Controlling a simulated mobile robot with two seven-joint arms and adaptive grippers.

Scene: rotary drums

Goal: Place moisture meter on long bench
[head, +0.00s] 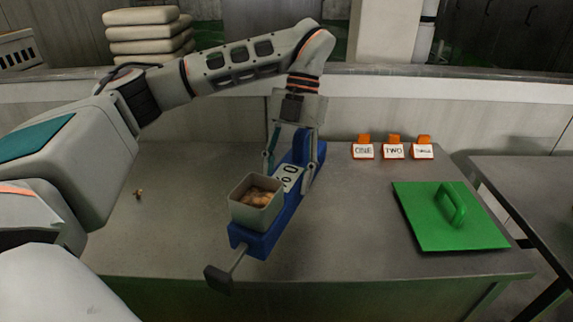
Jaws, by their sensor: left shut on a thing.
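The moisture meter (289,212) is a long blue device with a white label, a square pale cup (255,211) of brown grain at its near end, and a dark-ended handle sticking out toward the front left. My left gripper (290,170) reaches down from above and is shut on the blue body behind the cup. The meter is over the grey long bench (350,255), left of its middle. I cannot tell whether its underside touches the bench top. My right gripper is out of view.
A green plate with a handle (445,228) lies on the bench at right. Orange-topped cards (393,152) stand at the back edge. A small brown bit (138,195) lies at left. Another dark table (525,185) stands to the right. Stacked sacks (147,33) are beyond the low wall.

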